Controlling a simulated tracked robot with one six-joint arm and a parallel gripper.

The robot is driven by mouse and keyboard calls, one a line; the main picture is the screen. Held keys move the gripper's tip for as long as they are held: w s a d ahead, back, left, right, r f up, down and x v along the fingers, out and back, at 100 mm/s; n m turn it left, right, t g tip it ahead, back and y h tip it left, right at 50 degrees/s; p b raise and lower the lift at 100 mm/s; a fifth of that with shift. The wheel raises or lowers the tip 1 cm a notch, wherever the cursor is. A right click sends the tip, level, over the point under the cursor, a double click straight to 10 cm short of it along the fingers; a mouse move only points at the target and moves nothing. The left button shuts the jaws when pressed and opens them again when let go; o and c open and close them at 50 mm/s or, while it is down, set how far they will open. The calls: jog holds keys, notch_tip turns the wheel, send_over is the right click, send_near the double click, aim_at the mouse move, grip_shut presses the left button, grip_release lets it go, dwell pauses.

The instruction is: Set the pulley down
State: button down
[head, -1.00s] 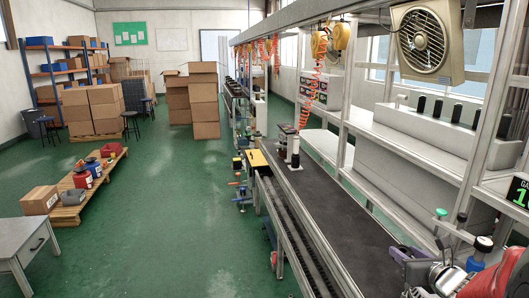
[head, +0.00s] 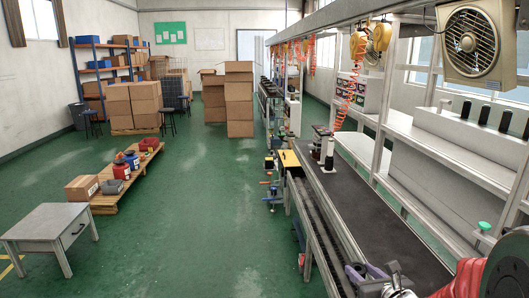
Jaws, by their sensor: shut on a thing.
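My gripper (head: 372,278) is at the bottom edge of the head view, right of centre. It looks like purple-grey jaws and grey metal parts, and the frame's edge cuts it off. It is shut on the pulley, but the pulley's outline is hard to make out among these parts. My red arm comes in from the lower right. The gripper shows in front of the near end of the dark conveyor belt (head: 370,210). I cannot tell its height above the belt.
A dark and white upright part (head: 329,155) stands at the belt's far end, beside a yellow box (head: 289,158). Most of the belt is bare. A green-topped object (head: 485,226) stands on the right.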

jog(key=a+f+n+y, duration=0.2)
jog(key=a, duration=0.9)
jog(key=shift+w+f+y, duration=0.15)
jog(key=shift+w+y, duration=0.15)
jog(key=shift+s, duration=0.1)
